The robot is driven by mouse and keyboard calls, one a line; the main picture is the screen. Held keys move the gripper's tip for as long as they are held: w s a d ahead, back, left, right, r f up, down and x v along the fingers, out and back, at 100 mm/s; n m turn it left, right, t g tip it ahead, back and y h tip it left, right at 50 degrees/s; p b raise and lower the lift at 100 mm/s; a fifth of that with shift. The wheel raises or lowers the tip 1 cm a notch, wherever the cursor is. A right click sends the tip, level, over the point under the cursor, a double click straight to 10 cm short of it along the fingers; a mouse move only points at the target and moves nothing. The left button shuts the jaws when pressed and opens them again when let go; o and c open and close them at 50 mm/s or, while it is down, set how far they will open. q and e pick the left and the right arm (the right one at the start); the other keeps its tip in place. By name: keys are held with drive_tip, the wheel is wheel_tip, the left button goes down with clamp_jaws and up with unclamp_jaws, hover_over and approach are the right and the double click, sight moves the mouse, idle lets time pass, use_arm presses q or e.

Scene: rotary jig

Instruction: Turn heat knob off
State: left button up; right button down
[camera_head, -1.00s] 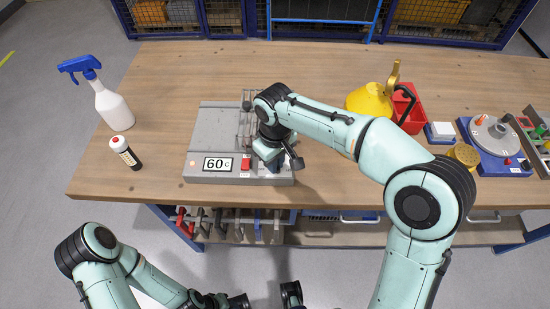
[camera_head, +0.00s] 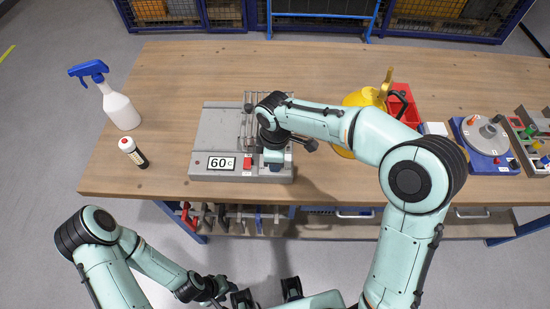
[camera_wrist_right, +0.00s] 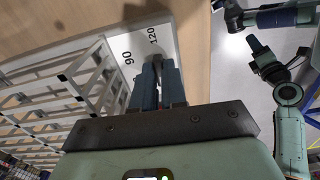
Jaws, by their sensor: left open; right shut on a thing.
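The grey heating unit (camera_head: 216,130) stands on the wooden table, and its display (camera_head: 221,163) reads 60 c. A red switch (camera_head: 248,162) sits right of the display. My right gripper (camera_wrist_right: 158,68) is shut on the heat knob at the unit's front right corner. In the right wrist view the knob is mostly hidden by the fingers, beside a white dial face (camera_wrist_right: 137,45) marked 90 and 120. In the head view my right wrist covers the knob. My left gripper (camera_head: 266,292) is open and empty, low in front of the table.
A wire rack (camera_head: 252,108) stands on the unit and shows close by in the right wrist view (camera_wrist_right: 75,85). A yellow can (camera_head: 362,98) and red bin (camera_head: 405,105) are right.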

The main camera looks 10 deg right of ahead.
use_arm(q)
drive_tip(key=shift+w+r, duration=0.1)
drive_tip(key=shift+r, duration=0.05)
use_arm(e)
drive_tip(key=shift+n, duration=0.3)
drive_tip(key=c, duration=1.2)
unclamp_jaws()
use_arm(q)
drive_tip(key=shift+w+r+p, duration=0.4)
drive_tip(key=shift+r+p, duration=0.15)
drive_tip(key=shift+r, duration=0.1)
drive_tip(key=shift+w+r+p, duration=0.35)
drive_tip(key=shift+r+p, duration=0.15)
drive_tip(key=shift+r, duration=0.1)
use_arm(e)
wheel_tip(320, 180, up, 14)
drive_tip(key=shift+f, duration=0.25)
use_arm(q)
drive_tip(key=shift+s, duration=0.15)
